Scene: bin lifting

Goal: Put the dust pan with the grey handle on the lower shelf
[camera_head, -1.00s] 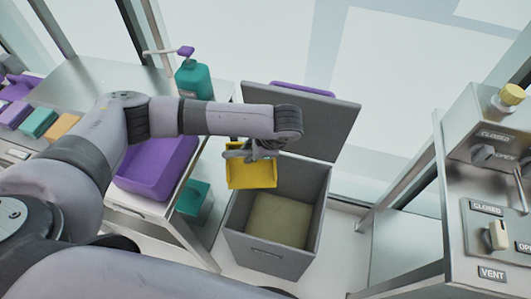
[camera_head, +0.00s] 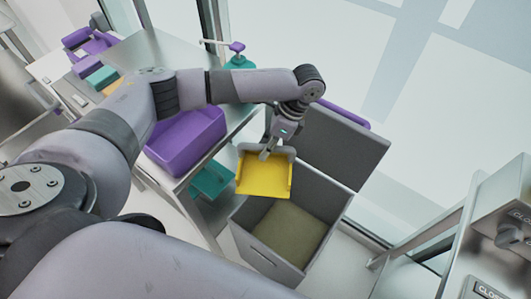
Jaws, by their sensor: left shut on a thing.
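The dust pan (camera_head: 265,176) is yellow with a grey handle edge at its top. My left gripper (camera_head: 270,152) is shut on it at the handle, and the pan hangs tilted over the near left edge of the open grey bin. The lower shelf lies under the metal table on the left and is mostly hidden by the table and my arm. A teal box (camera_head: 212,180) shows at that lower level, left of the pan. My right gripper is not in view.
A grey bin (camera_head: 262,258) stands open, its lid (camera_head: 345,145) raised behind. A purple tub (camera_head: 187,143) and teal pump bottle (camera_head: 239,62) are on the table. A metal cabinet (camera_head: 500,235) stands at right.

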